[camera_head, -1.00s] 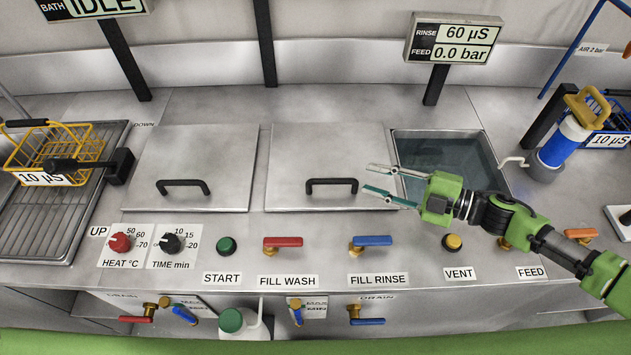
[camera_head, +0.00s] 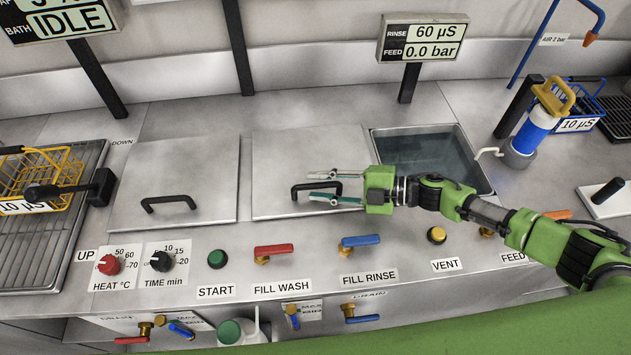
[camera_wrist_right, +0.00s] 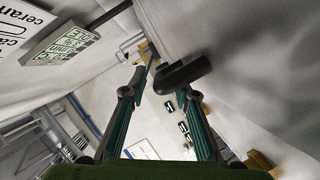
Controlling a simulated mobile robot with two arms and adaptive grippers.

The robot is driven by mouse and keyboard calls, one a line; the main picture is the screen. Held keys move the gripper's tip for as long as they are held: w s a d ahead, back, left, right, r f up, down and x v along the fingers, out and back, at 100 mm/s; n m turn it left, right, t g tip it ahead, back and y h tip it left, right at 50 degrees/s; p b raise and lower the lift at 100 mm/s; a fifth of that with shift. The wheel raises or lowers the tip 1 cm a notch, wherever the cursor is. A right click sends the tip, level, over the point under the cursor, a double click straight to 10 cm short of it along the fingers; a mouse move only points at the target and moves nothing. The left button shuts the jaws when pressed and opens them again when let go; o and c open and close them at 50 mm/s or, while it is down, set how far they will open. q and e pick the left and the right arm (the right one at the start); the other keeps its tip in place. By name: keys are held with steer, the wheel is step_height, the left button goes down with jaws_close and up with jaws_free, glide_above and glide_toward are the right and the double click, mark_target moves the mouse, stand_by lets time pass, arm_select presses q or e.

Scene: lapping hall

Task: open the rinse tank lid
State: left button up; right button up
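Two square metal lids lie flat and closed in the head view, a left lid (camera_head: 180,175) and a right lid (camera_head: 300,153). Neither bears a readable name. The right lid has a black bar handle (camera_head: 297,191). My right gripper (camera_head: 321,186) is open at this handle, its fingers pointing left, one on the far side and one on the near side in the picture. In the right wrist view the handle (camera_wrist_right: 183,75) shows just ahead of the right-hand finger; contact is unclear. My left gripper is not in view.
An open basin (camera_head: 425,158) of water is right of the lids. A rinse display (camera_head: 422,38) stands behind. Red (camera_head: 273,250) and blue (camera_head: 360,241) valve levers line the front. A blue-and-white cylinder (camera_head: 535,130) and spout are at right, a yellow basket (camera_head: 55,175) at left.

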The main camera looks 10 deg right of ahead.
steer(key=shift+w+a+f, duration=0.15)
steer(key=shift+w+a, duration=0.1)
steer(key=shift+a, duration=0.4)
jaws_close()
steer(key=shift+w+r+p, duration=0.25)
steer(key=shift+r+p, duration=0.6)
steer(key=shift+r, duration=0.05)
steer(key=w+r+m+g+p, duration=0.1)
steer(key=w+r+m+p, duration=0.1)
steer(key=r, duration=0.4)
steer(key=w+r+m+g+p, duration=0.1)
steer(key=w+r+m+p, duration=0.1)
steer(key=w+r+p, duration=0.3)
steer(key=shift+w+r+h+p, duration=0.15)
steer(key=shift+r+h+p, duration=0.25)
steer(key=shift+r+p, duration=0.25)
